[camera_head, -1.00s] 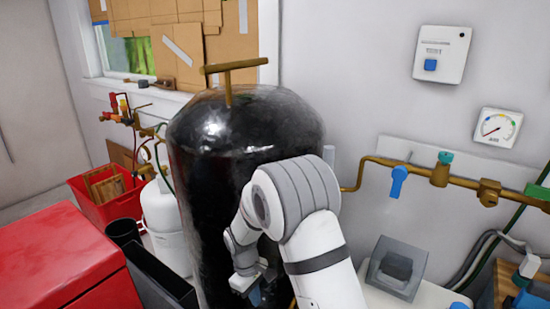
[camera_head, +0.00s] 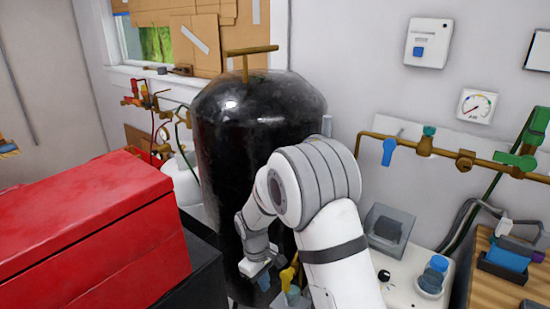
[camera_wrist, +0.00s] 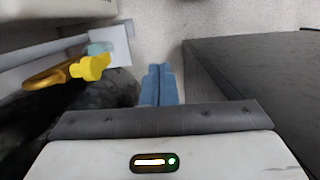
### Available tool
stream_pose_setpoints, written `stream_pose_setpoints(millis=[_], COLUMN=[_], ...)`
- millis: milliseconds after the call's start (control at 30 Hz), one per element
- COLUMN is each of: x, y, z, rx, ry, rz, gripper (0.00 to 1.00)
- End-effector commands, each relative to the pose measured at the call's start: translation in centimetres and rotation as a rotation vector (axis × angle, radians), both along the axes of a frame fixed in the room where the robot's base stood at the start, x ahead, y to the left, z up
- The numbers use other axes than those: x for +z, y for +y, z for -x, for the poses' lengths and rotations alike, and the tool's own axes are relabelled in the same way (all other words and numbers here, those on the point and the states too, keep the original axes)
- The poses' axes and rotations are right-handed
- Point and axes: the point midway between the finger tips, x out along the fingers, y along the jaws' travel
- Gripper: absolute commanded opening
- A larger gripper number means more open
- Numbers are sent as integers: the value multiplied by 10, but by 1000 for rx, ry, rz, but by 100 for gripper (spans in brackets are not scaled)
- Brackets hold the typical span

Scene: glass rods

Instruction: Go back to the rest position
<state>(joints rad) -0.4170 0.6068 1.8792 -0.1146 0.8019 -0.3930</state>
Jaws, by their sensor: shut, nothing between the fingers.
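My gripper (camera_head: 263,282) hangs low in front of the black tank (camera_head: 215,150) in the head view, with my white arm folded above it. In the wrist view its two blue fingers (camera_wrist: 160,84) lie side by side, closed and empty, pointing toward a pale speckled floor (camera_wrist: 225,18). No object is in contact with the fingertips.
A yellow valve handle (camera_wrist: 91,68) on a brass spout is left of the fingers in the wrist view. A dark flat-sided body (camera_wrist: 260,75) is close on the right. A red chest (camera_head: 90,225) stands left, a bench with a blue-capped jar (camera_head: 434,275) right.

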Motion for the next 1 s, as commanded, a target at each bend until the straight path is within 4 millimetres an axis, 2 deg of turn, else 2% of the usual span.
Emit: stream_pose_setpoints(millis=[367,533,667,800,1000], x=[70,117,162,202,243], y=[-41,-69,-98,-127,-160], z=[14,31,57,92,147], rx=[-149,-256,-374,-505,-686], ry=[-60,-104,-154,-206,-282], rz=[-27,-49,-74,-99,-138], gripper=[0,0,0,0,0])
